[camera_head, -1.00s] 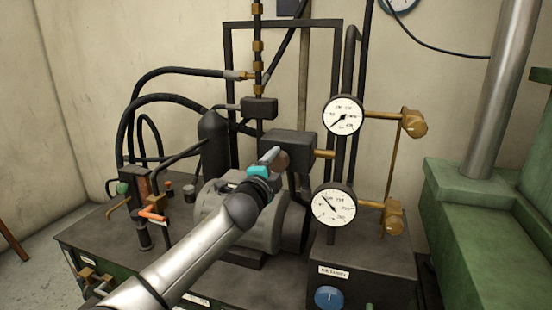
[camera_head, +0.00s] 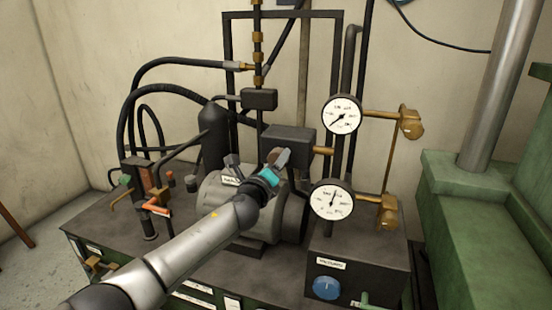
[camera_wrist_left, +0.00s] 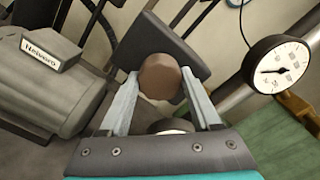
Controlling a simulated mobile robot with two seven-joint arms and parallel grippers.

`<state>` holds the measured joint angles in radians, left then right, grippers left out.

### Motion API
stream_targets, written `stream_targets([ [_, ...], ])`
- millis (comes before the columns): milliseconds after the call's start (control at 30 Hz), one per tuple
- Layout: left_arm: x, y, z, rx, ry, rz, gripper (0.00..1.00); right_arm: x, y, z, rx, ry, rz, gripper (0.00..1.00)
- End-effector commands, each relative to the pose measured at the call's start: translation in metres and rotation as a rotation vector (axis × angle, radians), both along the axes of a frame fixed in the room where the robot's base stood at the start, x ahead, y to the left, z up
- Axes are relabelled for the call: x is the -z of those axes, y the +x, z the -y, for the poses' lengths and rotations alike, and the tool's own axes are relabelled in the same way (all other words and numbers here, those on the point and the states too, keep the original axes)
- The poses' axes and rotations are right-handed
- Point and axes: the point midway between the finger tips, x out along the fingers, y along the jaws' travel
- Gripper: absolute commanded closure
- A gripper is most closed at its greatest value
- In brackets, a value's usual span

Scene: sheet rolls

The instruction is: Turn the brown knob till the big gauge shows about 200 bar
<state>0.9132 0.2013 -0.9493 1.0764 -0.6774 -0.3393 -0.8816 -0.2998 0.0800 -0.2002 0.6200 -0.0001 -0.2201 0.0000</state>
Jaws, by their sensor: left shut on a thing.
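The brown knob (camera_wrist_left: 160,77) sits on the front of a dark box valve (camera_head: 290,138). My left gripper (camera_head: 277,158) is shut on the knob; the wrist view shows it between the two fingers, and in the head view it is mostly hidden. Two round white gauges stand to the right. The lower gauge (camera_head: 331,200) has its needle pointing nearly straight up; its numbers are too small to read surely. The upper gauge (camera_head: 341,115) has its needle pointing to the lower left. My right gripper is in neither view.
A grey motor (camera_head: 228,205) lies left of the valve, close to my arm. Brass fittings (camera_head: 410,122) stick out right of the gauges. A blue knob (camera_head: 326,288) is low in front. Black hoses (camera_head: 165,72) curve at the left; a green machine (camera_head: 470,200) stands right.

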Motion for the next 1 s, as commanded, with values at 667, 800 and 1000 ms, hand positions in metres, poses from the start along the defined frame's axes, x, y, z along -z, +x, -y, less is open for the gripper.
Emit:
stream_targets([
  [667,-0.001,0.000,0.000,0.000,0.562,0.181,0.91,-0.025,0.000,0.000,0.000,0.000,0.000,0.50],
  [800,0.000,0.000,0.000,0.000,0.634,0.205,0.91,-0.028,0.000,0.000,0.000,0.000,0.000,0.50],
  [1000,0.000,0.000,-0.001,0.000,0.698,0.225,0.91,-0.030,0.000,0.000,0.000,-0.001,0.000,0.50],
])
